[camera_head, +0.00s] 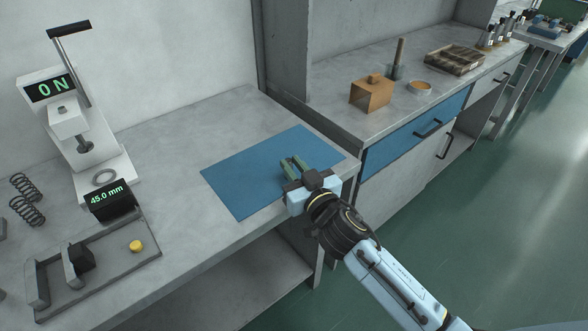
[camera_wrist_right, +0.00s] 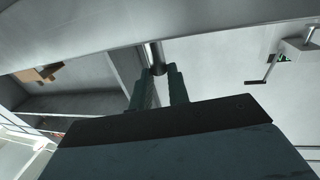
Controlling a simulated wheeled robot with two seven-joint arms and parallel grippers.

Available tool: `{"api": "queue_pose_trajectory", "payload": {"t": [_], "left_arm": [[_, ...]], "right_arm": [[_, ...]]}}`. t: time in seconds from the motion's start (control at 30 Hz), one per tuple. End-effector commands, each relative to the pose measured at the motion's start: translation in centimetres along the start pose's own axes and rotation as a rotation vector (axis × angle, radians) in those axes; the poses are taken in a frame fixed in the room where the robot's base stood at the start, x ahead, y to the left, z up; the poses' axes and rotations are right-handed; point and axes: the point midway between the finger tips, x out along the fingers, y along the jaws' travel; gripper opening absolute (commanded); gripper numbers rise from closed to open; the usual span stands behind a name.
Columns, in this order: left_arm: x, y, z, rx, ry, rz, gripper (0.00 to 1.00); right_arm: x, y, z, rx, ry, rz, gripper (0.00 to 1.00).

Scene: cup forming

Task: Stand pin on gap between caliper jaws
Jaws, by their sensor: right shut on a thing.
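The caliper (camera_head: 95,283) lies at the lower left of the bench, a grey frame with a dark block (camera_head: 81,258) beside an upright grey plate and a display reading 45.0 mm (camera_head: 107,199). My right gripper (camera_head: 294,167) is above or at the blue mat, well to the right of the caliper. In the right wrist view its fingers (camera_wrist_right: 158,80) are shut on the pin (camera_wrist_right: 153,56), a small grey metal cylinder at the fingertips. The pin cannot be made out in the head view. My left gripper is not in view.
A white press (camera_head: 85,150) with a 0 N display stands behind the caliper, with springs (camera_head: 27,205) to its left. A yellow piece (camera_head: 136,246) is at the caliper's right part. The blue mat (camera_head: 235,185) is otherwise bare.

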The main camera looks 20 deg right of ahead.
Motion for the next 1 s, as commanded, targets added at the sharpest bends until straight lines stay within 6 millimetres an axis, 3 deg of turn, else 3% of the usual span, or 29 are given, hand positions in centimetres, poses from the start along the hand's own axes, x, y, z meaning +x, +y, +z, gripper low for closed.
{"api": "queue_pose_trajectory", "payload": {"t": [0.4, 0.43, 0.6, 1.0], "left_arm": [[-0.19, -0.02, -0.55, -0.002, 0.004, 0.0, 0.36], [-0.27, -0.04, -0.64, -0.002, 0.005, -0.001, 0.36], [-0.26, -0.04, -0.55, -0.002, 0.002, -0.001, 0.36], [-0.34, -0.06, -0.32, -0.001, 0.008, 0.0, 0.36]], "right_arm": [[0.0, 0.0, 0.25, 0.0, 0.001, 0.0, 0.0], [-0.01, 0.01, 0.28, 0.0, 0.0, 0.0, 0.2], [-0.01, 0.02, 0.25, 0.0, 0.0, 0.0, 0.39], [0.0, 0.03, -0.18, -0.001, 0.0, 0.0, 0.39]]}}
